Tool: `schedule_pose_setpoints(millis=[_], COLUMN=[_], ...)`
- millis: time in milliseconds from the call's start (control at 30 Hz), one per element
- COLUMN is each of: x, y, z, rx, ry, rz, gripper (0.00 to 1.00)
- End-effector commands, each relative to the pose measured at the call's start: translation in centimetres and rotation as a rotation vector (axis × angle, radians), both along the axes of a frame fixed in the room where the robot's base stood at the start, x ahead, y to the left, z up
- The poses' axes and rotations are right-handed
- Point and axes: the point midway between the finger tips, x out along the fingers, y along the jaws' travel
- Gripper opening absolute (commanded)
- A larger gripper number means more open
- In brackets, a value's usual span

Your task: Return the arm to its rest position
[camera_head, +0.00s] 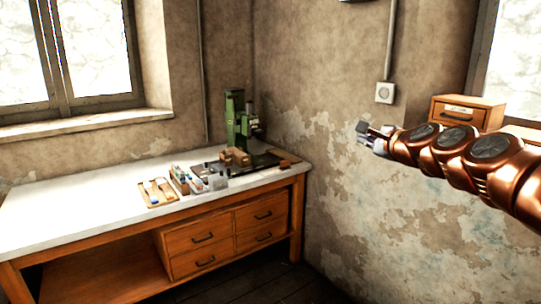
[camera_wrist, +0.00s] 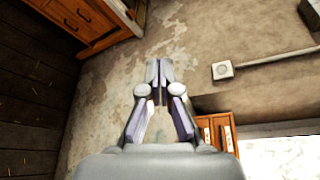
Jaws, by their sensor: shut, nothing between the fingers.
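My gripper (camera_head: 364,132) is at the end of my copper-coloured arm, which reaches in from the right edge in the head view. It is in the air in front of the peeling wall, to the right of the workbench and apart from it. In the wrist view my gripper (camera_wrist: 157,82) has its fingertips together, with nothing between them. A green handwheel press (camera_head: 236,120) stands on the workbench at its back right corner, well to the left of my gripper.
The white-topped workbench (camera_head: 70,182) has several drawers (camera_head: 205,243) below. A wooden tool board (camera_head: 157,192) lies near its front edge. A small wooden cabinet (camera_head: 465,111) stands behind my arm at right. A wall socket (camera_head: 384,93) is above my gripper. The bench's left part is bare.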

Motion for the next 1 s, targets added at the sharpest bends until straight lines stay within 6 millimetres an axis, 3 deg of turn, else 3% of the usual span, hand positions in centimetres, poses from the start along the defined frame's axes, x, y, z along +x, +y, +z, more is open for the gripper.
schedule_pose_setpoints(millis=[33, 200, 300, 433, 567, 700, 900, 1000], x=[-1.6, -7.7, -12.1, -18.6, -25.3, -32.8, -42.7, -46.2], y=[2.7, 10.1, 13.1, 15.1, 15.1, 13.5, 9.8, 8.4], z=[-0.4, -4.3, -7.6, -12.1, -16.3, -20.3, -24.0, -24.9], rx=[-0.084, -0.387, -0.566, -0.781, -0.970, -1.128, -1.249, -1.264], ry=[0.022, 0.113, 0.176, 0.266, 0.364, 0.487, 0.662, 0.723], rz=[0.072, 0.329, 0.483, 0.687, 0.885, 1.099, 1.374, 1.472], gripper=[0.00, 0.00, 0.00, 0.00, 0.00, 0.00, 0.00, 0.00])
